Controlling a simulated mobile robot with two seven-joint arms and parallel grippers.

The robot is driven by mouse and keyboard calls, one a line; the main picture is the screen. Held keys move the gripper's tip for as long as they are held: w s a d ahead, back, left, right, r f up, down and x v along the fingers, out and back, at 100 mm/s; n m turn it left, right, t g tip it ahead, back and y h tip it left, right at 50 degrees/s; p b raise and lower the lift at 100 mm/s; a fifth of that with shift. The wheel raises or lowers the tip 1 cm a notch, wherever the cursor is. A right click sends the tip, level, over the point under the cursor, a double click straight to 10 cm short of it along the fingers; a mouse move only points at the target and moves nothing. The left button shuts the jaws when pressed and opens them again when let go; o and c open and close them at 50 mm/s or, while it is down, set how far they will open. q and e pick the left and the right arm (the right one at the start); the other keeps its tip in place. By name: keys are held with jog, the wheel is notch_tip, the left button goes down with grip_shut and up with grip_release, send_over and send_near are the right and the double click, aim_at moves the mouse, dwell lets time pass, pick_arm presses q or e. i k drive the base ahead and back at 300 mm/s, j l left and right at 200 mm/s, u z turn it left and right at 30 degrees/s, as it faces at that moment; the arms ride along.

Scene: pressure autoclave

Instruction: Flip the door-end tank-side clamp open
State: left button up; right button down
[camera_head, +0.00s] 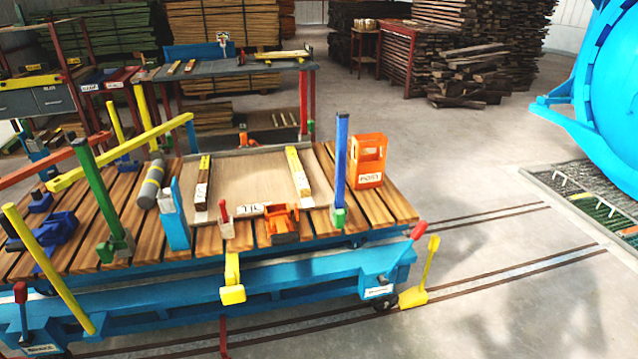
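A blue-framed cart with a slatted wooden deck (375,208) stands on floor rails. An orange clamp-like block (283,224) sits at the deck's near edge, and a small red-handled piece (225,218) stands left of it. A blue upright post with a green foot (341,165) stands at the near right. A green post (90,190) leans at the left. Red-handled levers show at the cart's right corner (417,231) and left corner (20,293). I cannot tell which piece is the door-end tank-side clamp. Neither of my grippers is in view.
A large blue round vessel (610,90) stands at the right, beside a floor grate (590,195). A yellow pedal (422,275) is by the near right corner. A workbench (230,68) stands behind. The floor at right is open.

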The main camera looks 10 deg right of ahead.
aim_at(338, 217)
jog(key=i+l+u, duration=0.15)
jog(key=u, duration=0.25)
jog(key=i+l+u, duration=0.1)
jog(key=l+u, duration=0.35)
jog(key=i+l+u, duration=0.15)
jog(key=l, duration=0.3)
jog(key=l+u, duration=0.15)
jog(key=l, duration=0.3)
jog(key=i+l, duration=0.1)
jog(key=l, duration=0.55)
jog(key=i+l+u, duration=0.1)
jog(key=l, duration=0.6)
jog(key=i+l, duration=0.1)
jog(key=l, duration=0.55)
